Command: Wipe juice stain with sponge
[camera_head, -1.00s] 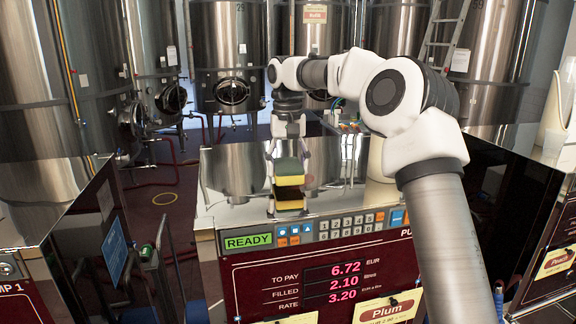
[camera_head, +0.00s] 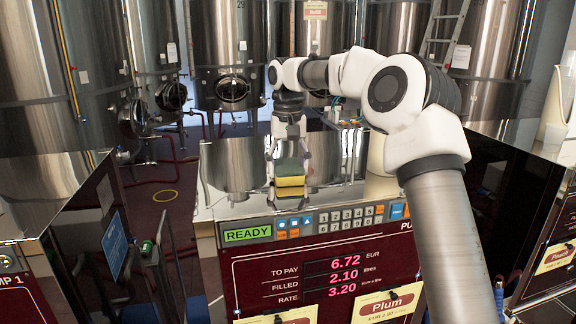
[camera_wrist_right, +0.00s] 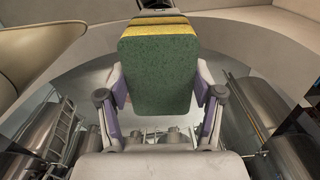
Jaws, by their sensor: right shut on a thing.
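My right gripper (camera_head: 289,159) is shut on a sponge (camera_head: 290,181), green on top and yellow below. It points down over the mirror-like steel top (camera_head: 226,199) of the middle pump. The sponge and its reflection meet almost edge to edge, so it is at or very close to the surface. In the right wrist view the sponge's green face (camera_wrist_right: 158,78) sits between the two fingers, with its yellow part (camera_wrist_right: 158,29) above. I cannot make out the juice stain now. My left gripper is not in view.
The pump's front has a keypad (camera_head: 350,216), a READY display (camera_head: 247,234) and a Plum label (camera_head: 388,305). Another pump (camera_head: 75,240) stands at the left and a Peach one (camera_head: 556,256) at the right. Large steel tanks (camera_head: 229,60) line the back.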

